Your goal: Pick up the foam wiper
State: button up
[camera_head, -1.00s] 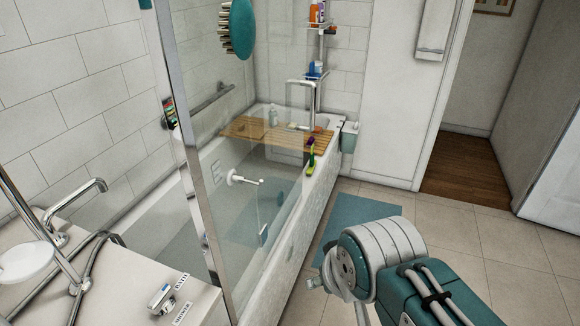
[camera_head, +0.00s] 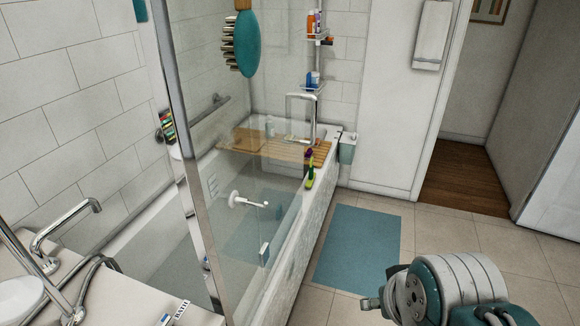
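I cannot make out a foam wiper for certain in the head view. A rounded white and teal joint of my arm shows at the lower right, over the floor tiles. My gripper cannot be made out, and nothing held is visible.
A glass screen with a metal post (camera_head: 188,150) stands in front of the tub. A wooden tray (camera_head: 300,151) lies across the tub. A teal brush (camera_head: 247,43) hangs above. A blue mat (camera_head: 358,246) lies on clear floor beside the tub.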

aim_at(309, 182)
jog(key=i+l+u, duration=0.15)
jog(key=i+l, duration=0.2)
jog(key=i, duration=0.15)
jog(key=i+l+u, duration=0.15)
jog(key=i+l, duration=0.3)
jog(key=i+l+u, duration=0.2)
jog(key=i+l, duration=0.3)
jog(key=i+l+u, duration=0.15)
jog(key=i+l, duration=0.3)
jog(key=i+l+u, duration=0.15)
jog(key=i+l, duration=0.25)
jog(key=l, duration=0.35)
